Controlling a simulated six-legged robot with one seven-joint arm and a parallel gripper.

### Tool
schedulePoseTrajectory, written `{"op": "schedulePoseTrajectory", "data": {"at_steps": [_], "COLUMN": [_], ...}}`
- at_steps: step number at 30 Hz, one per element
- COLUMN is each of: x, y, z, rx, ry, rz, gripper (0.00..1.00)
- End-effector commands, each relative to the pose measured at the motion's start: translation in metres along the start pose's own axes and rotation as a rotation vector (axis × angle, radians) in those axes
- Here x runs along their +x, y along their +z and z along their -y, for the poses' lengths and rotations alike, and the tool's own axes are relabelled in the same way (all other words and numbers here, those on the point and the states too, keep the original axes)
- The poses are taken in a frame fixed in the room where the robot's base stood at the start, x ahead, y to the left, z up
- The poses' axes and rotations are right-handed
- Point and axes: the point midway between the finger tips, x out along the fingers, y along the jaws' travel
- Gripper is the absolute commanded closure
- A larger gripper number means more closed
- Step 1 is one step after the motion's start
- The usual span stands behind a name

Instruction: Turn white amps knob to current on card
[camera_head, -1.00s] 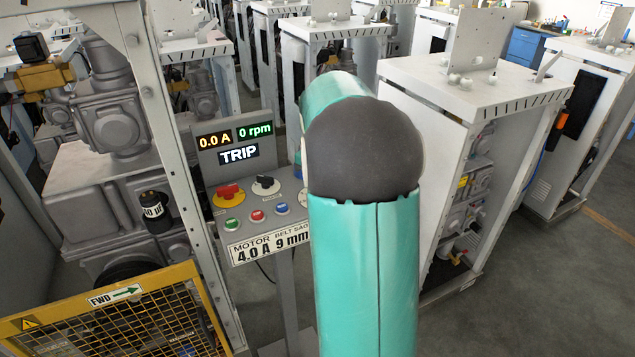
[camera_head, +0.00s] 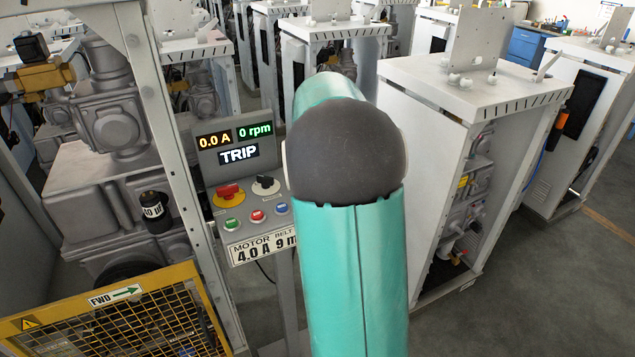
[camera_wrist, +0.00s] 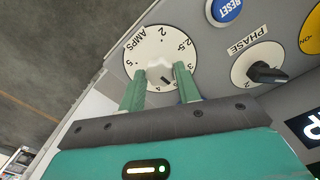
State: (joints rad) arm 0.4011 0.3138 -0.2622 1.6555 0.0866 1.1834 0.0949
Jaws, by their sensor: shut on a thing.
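The white amps knob (camera_wrist: 159,68) shows in the wrist view on a round white dial (camera_wrist: 150,48) marked AMPS, with numbers around its rim. My gripper (camera_wrist: 160,79) has its two green fingers shut on the knob's raised middle, one on each side. I cannot tell exactly which number the knob points at. In the head view my arm hides the amps knob and my gripper.
A black PHASE knob (camera_wrist: 265,73) and a blue RESET button (camera_wrist: 225,10) sit beside the dial. The display (camera_head: 238,154) reads 0.0 A, 0 rpm and TRIP. A red knob (camera_head: 229,193) is on the panel; a yellow mesh guard (camera_head: 195,290) stands left.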

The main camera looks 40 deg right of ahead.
Motion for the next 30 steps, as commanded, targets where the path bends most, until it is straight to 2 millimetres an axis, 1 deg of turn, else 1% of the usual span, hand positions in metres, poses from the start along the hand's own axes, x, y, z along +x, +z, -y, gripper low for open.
{"op": "schedulePoseTrajectory", "data": {"at_steps": [18, 24, 30], "x": [-0.0012, -0.0012, -0.0013], "y": [0.0001, 0.0001, 0.0], "z": [0.0001, 0.0003, -0.0001], "rx": [0.576, 0.723, 0.824], "ry": [0.0, 0.0, -0.001], "rz": [-0.001, -0.001, 0.0], "gripper": [0.9, 0.9, 0.9]}}
